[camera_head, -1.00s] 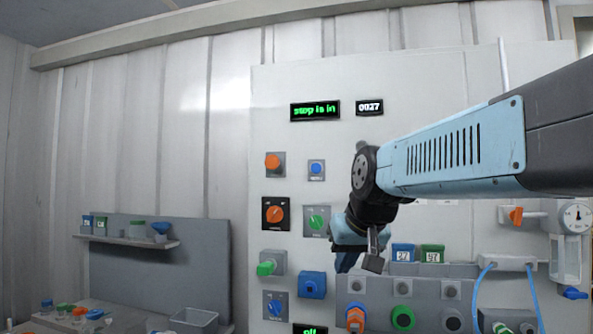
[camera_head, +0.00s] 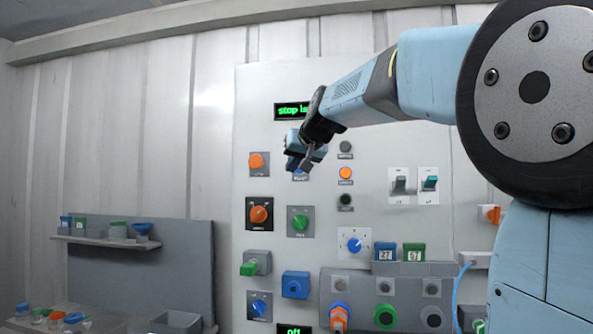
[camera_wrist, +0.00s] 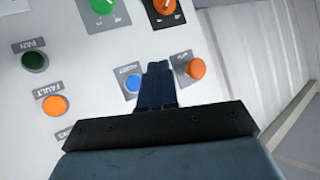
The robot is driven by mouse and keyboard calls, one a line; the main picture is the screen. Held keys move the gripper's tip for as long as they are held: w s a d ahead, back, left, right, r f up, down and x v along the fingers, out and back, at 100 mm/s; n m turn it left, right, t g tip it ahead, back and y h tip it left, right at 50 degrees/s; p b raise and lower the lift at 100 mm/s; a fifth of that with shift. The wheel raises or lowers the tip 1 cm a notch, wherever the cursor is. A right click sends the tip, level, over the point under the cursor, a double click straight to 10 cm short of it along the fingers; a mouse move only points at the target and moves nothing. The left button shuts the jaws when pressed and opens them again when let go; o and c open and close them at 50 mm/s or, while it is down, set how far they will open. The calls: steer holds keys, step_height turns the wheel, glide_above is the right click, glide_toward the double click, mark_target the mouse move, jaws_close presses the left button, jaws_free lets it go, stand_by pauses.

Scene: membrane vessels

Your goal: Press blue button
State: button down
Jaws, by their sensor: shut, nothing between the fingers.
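The blue button (camera_wrist: 133,83) is a small round button on a grey labelled plate on the white panel. How far the fingertips stand off the panel is hard to tell. In the head view my gripper (camera_head: 306,164) is in front of the button's place and hides most of it. My gripper is shut and empty.
An orange button (camera_wrist: 196,68) sits close on the other side of my fingers. A lit orange button (camera_head: 345,173) and a green knob (camera_head: 299,222) are nearby. A larger blue box-shaped control (camera_head: 295,285) is lower down. The display (camera_head: 291,111) is partly hidden by my arm.

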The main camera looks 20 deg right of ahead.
steer(key=shift+w, duration=0.1)
steer(key=w+d, duration=0.4)
steer(key=w, duration=0.3)
steer(key=shift+w, duration=0.35)
stand_by(2.3)
steer(key=shift+w+d, duration=0.2)
steer(key=shift+w, duration=0.15)
steer(key=shift+w+d, duration=0.15)
steer(key=shift+w, duration=0.2)
stand_by(0.9)
steer(key=shift+s, duration=0.1)
steer(key=shift+s+a, duration=0.35)
steer(key=shift+s, duration=0.3)
steer(key=shift+s, duration=0.1)
steer(key=shift+s+a, duration=0.4)
steer(key=shift+s, duration=0.3)
steer(key=shift+s+a, duration=0.35)
steer(key=shift+s, duration=0.4)
steer(key=shift+s+a, duration=0.4)
steer(key=shift+s, duration=0.3)
